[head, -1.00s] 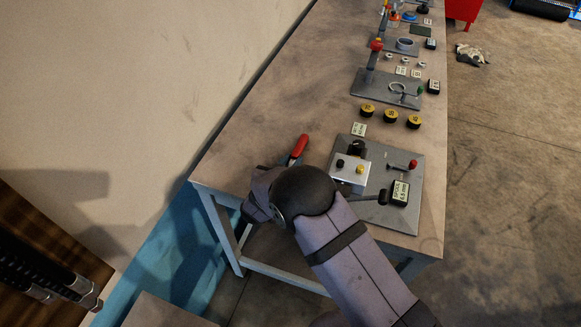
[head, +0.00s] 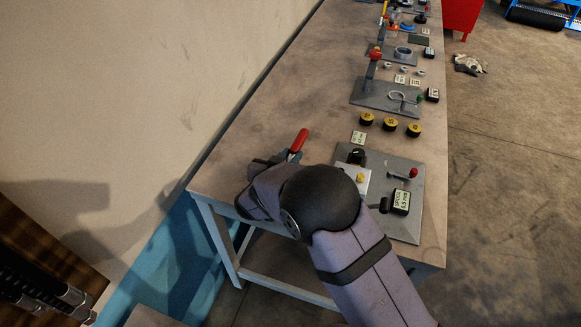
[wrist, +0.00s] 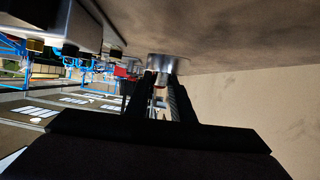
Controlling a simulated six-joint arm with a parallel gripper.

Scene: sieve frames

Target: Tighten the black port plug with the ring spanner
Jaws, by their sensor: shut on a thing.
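My gripper (wrist: 160,84) is shut on a slim grey shaft between its dark fingers in the wrist view. I take this for the ring spanner, though most of it is hidden. A round silver piece (wrist: 168,62) shows just beyond the fingertips. In the head view my wrist covers the gripper.
A red handle (head: 299,140) lies beyond my wrist. Several yellow-topped black caps (head: 391,125) and other fixtures line the bench farther back.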

